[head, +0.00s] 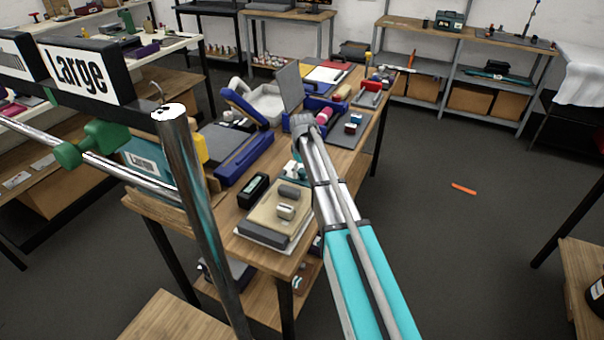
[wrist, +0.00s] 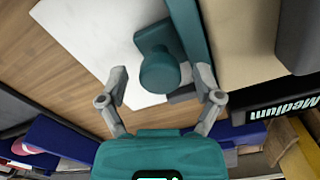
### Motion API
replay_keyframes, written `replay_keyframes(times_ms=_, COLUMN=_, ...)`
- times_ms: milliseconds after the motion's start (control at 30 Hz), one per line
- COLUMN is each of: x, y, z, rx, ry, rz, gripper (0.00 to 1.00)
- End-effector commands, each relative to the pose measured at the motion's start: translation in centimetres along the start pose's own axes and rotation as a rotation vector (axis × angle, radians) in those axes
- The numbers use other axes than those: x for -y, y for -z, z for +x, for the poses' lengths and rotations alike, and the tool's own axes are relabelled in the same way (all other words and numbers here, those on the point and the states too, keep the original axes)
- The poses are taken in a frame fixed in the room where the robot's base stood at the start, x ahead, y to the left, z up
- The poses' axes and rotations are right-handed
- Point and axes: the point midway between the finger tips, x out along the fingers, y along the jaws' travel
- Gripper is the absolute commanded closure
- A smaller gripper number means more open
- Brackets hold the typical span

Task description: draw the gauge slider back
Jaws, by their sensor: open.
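In the wrist view a teal gauge slider with a round knob (wrist: 160,72) sits beside a teal bar (wrist: 192,30) along a beige device (wrist: 240,35). My gripper (wrist: 162,78) is open, with one finger on each side of the knob in the picture. A gap shows on the left; the right finger is near the teal bar. I cannot tell whether either finger touches the slider. In the head view the beige device (head: 268,208) stands on the wooden table, my gripper (head: 297,170) is small and partly covered by my arm, and the slider cannot be made out.
A white sheet (wrist: 90,35) lies under the slider. A black block lettered "Medium" (wrist: 280,110) is at the right in the wrist view. A blue device (head: 243,160) and a crowded table back lie beyond. A metal post with a "Large" sign (head: 80,72) stands at left.

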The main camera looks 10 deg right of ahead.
Motion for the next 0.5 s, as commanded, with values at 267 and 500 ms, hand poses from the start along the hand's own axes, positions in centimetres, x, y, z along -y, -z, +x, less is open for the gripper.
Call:
replay_keyframes(times_ms=267, x=0.04, y=0.02, z=0.0, rx=0.0, ry=0.0, rz=-0.001, gripper=0.18)
replay_keyframes(times_ms=500, x=0.06, y=0.04, z=0.0, rx=0.0, ry=0.0, rz=-0.001, gripper=0.63)
